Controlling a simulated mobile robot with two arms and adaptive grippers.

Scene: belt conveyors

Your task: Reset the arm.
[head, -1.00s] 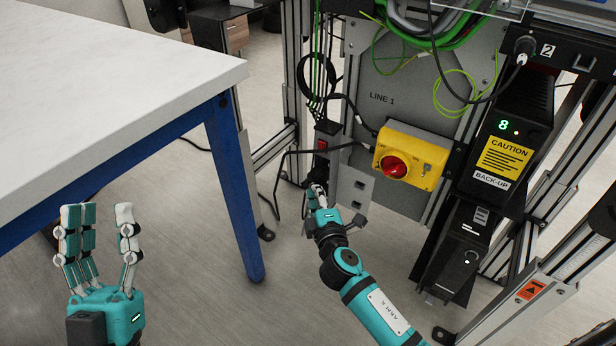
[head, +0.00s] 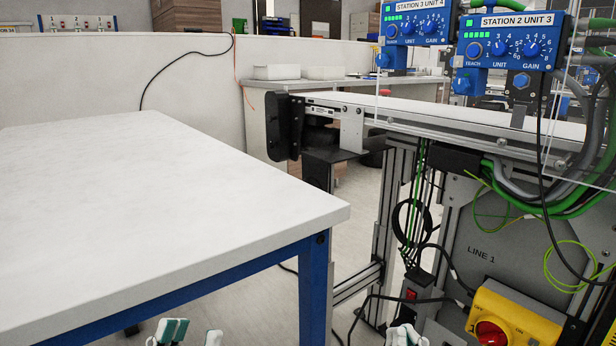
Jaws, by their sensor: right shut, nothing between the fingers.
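My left gripper (head: 188,334) shows only its fingertips at the bottom edge, in front of the table. Its fingers stand apart, with nothing seen between them. My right gripper (head: 405,336) shows only its pale fingertips at the bottom edge, right of the blue table leg. It is shut and empty, just below a box with a red switch (head: 412,294) in the picture. I cannot tell whether it touches anything there. Both arms and palms are out of the frame.
A white table (head: 160,200) with a blue frame fills the left. The belt conveyor (head: 470,114) runs at the right above a grey LINE 1 panel (head: 490,240). A yellow box with a red knob (head: 515,318) is low at right. Cables hang around the panel.

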